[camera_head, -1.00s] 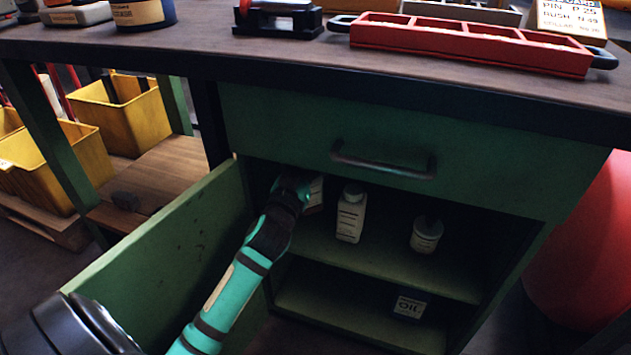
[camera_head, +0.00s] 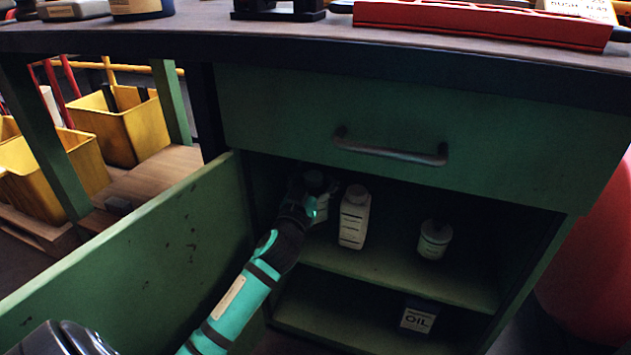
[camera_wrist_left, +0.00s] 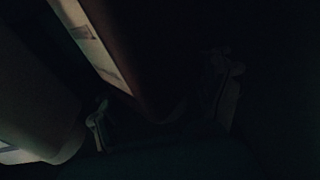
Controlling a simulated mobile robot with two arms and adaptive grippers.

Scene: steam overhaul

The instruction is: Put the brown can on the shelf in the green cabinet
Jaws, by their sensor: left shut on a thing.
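The green cabinet (camera_head: 400,110) stands under the bench, its door (camera_head: 150,245) swung open to the left. My left arm reaches into it, and my left gripper (camera_head: 311,197) is at the left end of the upper shelf (camera_head: 385,272). It is shut on the can (camera_head: 317,183), which is mostly hidden in shadow behind the fingers; whether its base touches the shelf I cannot tell. In the dark left wrist view the can (camera_wrist_left: 95,45), with a pale label, shows between the fingers (camera_wrist_left: 160,105). My right gripper is not in view.
A white bottle (camera_head: 354,217) stands just right of the gripper, and a small labelled jar (camera_head: 434,240) farther right. An oil can (camera_head: 418,318) is on the lower shelf. The drawer handle (camera_head: 390,150) juts out above the opening. Shelf room shows between bottle and jar.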

